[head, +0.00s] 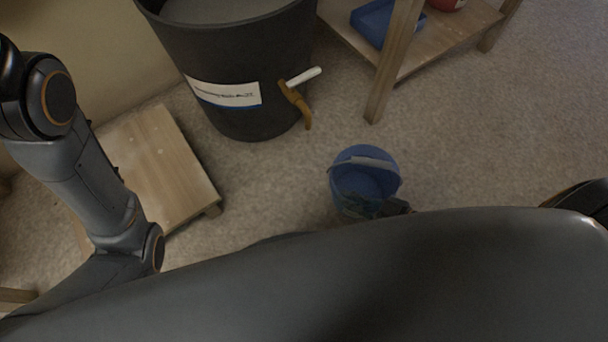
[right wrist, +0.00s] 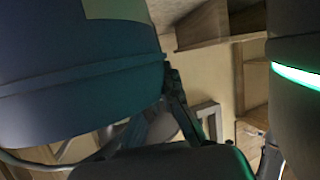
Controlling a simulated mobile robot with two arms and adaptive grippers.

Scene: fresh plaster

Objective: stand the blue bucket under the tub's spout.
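The black tub (head: 235,60) stands on the floor at the top of the head view. Its brown spout (head: 296,100) with a white lever sticks out at its lower right. The blue bucket (head: 366,178) is upright, to the right of and nearer than the spout, not below it. A pale handle crosses its far side. My right gripper (head: 378,208) is at the bucket's near rim, partly hidden by my body. In the right wrist view the bucket (right wrist: 75,85) fills the left, against the dark finger parts; their closure is unclear. My left arm shows, but its gripper does not.
A low wooden platform (head: 150,165) lies left of the tub. A wooden shelf unit (head: 470,30) with a blue tray (head: 375,20) and a red item stands at upper right; one leg is near the spout. Floor between spout and bucket is clear.

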